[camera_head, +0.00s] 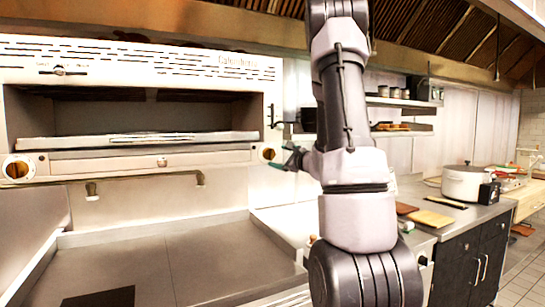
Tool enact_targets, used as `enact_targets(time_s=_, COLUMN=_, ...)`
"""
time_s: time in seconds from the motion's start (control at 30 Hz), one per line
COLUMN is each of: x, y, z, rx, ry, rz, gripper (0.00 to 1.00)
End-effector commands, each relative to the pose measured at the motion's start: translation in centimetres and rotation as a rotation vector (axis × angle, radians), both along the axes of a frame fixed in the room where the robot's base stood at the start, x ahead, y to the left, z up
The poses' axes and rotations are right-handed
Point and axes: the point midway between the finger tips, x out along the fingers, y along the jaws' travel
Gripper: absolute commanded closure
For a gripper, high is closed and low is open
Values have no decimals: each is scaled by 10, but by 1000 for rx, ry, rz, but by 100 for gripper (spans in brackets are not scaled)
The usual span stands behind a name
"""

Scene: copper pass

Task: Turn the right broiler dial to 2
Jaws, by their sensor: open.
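The broiler (215,72) is a white and steel unit at the left, with an open front and a rack inside. Its right dial (268,153) is a round knob with a brass-coloured rim at the lower right corner of the front. The left dial (18,168) sits at the opposite corner. My gripper (283,157) is open, just right of the right dial, with green on its fingertips. I cannot tell whether it touches the dial. The dial's number marks are too small to read, and my arm hides part of the gripper.
A steel counter (190,258) lies below the broiler, mostly bare. A handle bar (140,182) runs under the broiler front. On the right counter stand a white pot (466,183) and cutting boards (430,219). A wall shelf (400,102) is behind my arm.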

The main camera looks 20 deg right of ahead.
Motion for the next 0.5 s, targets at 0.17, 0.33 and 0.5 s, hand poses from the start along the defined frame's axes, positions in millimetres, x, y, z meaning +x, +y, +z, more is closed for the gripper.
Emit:
enact_targets(time_s=0.17, x=28, y=6, z=0, rx=0, ry=0, rz=3, gripper=10)
enact_targets(time_s=0.33, x=40, y=7, z=0, rx=0, ry=0, rz=1, gripper=10)
enact_targets(time_s=0.5, x=42, y=8, z=0, rx=1, ry=0, rz=1, gripper=10)
